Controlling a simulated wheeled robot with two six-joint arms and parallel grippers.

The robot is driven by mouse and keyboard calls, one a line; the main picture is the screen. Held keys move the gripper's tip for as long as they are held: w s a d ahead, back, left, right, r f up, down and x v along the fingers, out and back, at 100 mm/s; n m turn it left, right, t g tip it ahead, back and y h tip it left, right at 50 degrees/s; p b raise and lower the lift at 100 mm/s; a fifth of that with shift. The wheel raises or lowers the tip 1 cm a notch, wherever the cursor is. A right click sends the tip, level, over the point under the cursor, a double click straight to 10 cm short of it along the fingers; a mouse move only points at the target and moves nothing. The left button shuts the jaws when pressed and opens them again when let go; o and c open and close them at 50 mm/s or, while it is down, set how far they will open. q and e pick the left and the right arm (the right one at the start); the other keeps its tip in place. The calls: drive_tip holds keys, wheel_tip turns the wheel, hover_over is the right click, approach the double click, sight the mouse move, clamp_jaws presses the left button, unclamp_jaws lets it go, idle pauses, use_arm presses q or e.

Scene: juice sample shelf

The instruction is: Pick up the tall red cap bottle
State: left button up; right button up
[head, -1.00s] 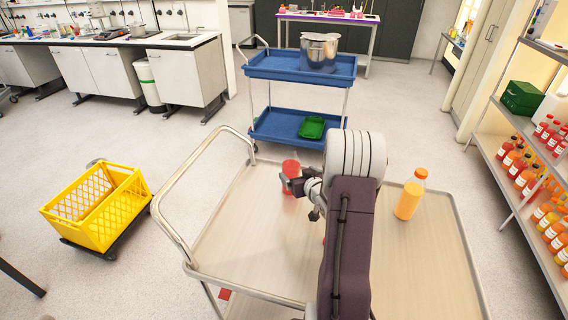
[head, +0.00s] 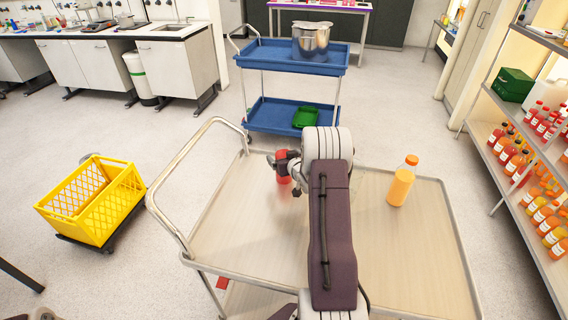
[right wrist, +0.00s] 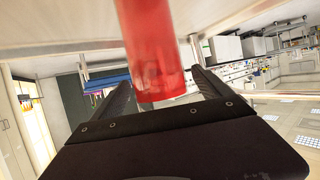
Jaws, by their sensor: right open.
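A red bottle (head: 283,179) stands on the beige top of the cart (head: 230,225), left of my right arm in the head view. My right gripper (head: 281,163) is at the bottle and hides part of it there. In the right wrist view, which is upside down, the red bottle (right wrist: 152,50) stands between the two dark fingers of the open right gripper (right wrist: 155,85), with gaps on both sides. An orange bottle (head: 402,183) stands upright on the cart, right of my arm. My left gripper is not in view.
A shelf (head: 493,125) with several red and orange bottles stands at the right. A blue cart (head: 270,62) with a steel pot (head: 311,42) is behind. A yellow crate (head: 92,205) is on the floor at left. The cart's metal rail (head: 165,182) borders its left side.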

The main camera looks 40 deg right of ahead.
sight(286, 148)
drive_tip(key=shift+s+r, duration=0.1)
drive_tip(key=c, duration=0.5)
clamp_jaws()
drive_tip(key=shift+r, duration=0.1)
drive_tip(key=shift+r, duration=0.6)
wheel_tip(286, 148, up, 3)
drive_tip(key=shift+r, duration=0.1)
drive_tip(key=s+d+r+p, duration=0.3)
drive_tip(key=s+d+r, duration=0.2)
drive_tip(key=d, duration=0.5)
drive_tip(key=shift+s+r, duration=0.4)
drive_tip(key=shift+r, duration=0.35)
drive_tip(key=shift+d, duration=0.1)
